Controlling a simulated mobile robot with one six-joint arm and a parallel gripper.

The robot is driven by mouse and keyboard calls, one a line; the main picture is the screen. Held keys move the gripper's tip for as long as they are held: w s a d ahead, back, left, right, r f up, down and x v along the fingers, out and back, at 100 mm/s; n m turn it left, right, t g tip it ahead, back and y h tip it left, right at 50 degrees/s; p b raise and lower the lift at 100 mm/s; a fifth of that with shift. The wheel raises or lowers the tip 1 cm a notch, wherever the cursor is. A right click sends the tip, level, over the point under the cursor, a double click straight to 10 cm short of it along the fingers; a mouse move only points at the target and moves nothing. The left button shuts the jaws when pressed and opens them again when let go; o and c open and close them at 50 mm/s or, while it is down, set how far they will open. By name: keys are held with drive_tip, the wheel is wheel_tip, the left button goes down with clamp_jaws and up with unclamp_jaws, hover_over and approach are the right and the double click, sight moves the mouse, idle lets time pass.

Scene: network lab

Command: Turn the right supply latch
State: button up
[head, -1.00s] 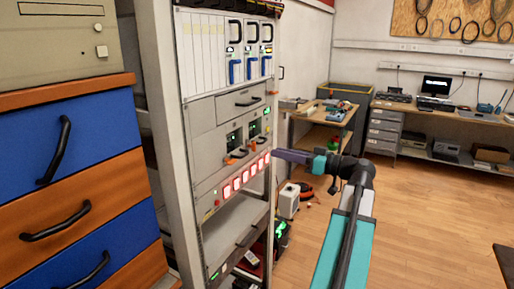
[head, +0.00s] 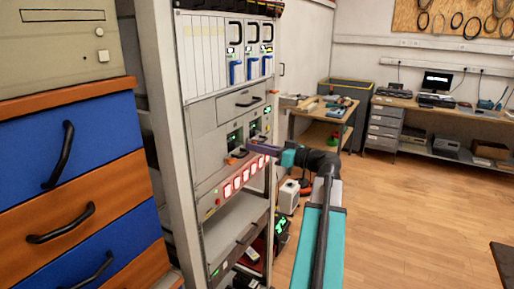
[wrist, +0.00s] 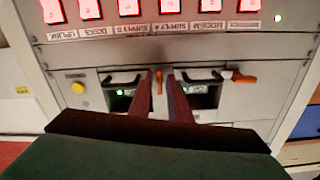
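The wrist view is upside down relative to the head view. The right supply latch (wrist: 158,82) is a narrow orange lever standing upright in the wrist view. It shows between the two dark red fingers of my gripper (wrist: 162,74); contact cannot be told. My gripper (head: 249,148) is open, with a small gap, at the rack front in the head view, where it hides this latch. The right supply (wrist: 118,88) has a black handle and a green light. The left supply (wrist: 200,92) has its own orange latch (wrist: 240,78) lying sideways.
A row of lit red switches (head: 237,177) lies just below the supplies in the head view. A yellow button (wrist: 78,87) is on the panel. A blue and orange drawer cabinet (head: 80,190) stands close at left.

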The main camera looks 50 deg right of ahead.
clamp_jaws()
